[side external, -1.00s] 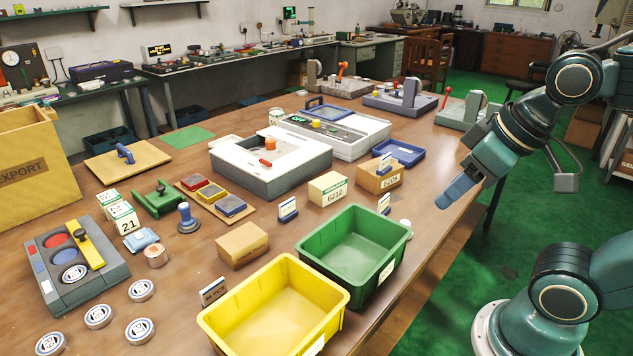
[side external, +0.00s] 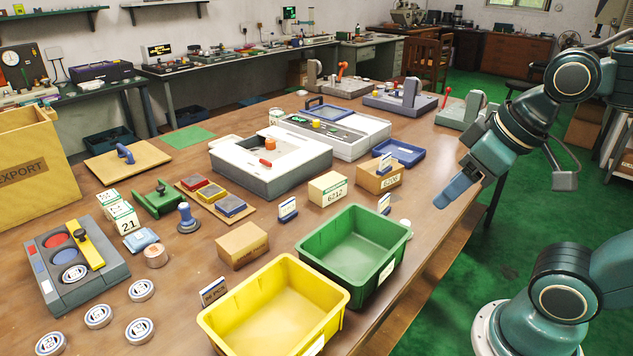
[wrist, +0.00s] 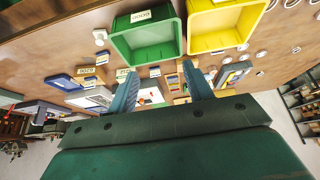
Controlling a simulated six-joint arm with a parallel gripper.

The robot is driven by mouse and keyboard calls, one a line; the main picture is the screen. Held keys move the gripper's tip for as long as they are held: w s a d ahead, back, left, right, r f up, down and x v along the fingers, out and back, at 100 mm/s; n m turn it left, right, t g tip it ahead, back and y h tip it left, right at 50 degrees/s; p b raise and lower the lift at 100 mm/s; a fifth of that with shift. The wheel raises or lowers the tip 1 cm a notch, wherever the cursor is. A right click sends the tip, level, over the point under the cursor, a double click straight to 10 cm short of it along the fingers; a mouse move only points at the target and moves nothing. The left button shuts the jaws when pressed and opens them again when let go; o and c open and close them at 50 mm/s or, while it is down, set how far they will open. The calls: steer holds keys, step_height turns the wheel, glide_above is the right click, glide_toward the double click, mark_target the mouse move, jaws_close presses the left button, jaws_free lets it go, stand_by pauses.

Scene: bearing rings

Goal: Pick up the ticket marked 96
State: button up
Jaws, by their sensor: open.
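No ticket with a readable 96 shows in either view. White ticket-like cards with green edges (side external: 119,211) stand at the left of the table in the side view, and the front one reads 21. The markings on the cards behind it are too small to read. My gripper (side external: 441,204) hangs above the table's right edge in the side view, far from these cards. In the wrist view my gripper (wrist: 158,80) is open, its two fingers apart with nothing held between them.
A green bin (side external: 356,283) and a yellow bin (side external: 236,340) stand at the front of the table. Cartons marked 6212 (side external: 327,189) and 6206 (side external: 379,181) stand behind them. A white-topped machine (side external: 290,150) sits mid-table. Several round tins (side external: 98,316) lie at front left.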

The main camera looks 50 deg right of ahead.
steer(key=w+a+r+n+g+y, duration=0.15)
steer(key=w+a+n, duration=0.3)
steer(key=w, duration=0.65)
steer(key=n+g+y, duration=0.3)
steer(key=n+g, duration=0.1)
steer(key=n, duration=0.9)
glide_above(216, 282)
steer(key=d, duration=0.5)
step_height(216, 282, down, 20)
steer(key=shift+a, duration=0.2)
steer(key=shift+x, duration=4.3)
steer(key=shift+x, duration=2.6)
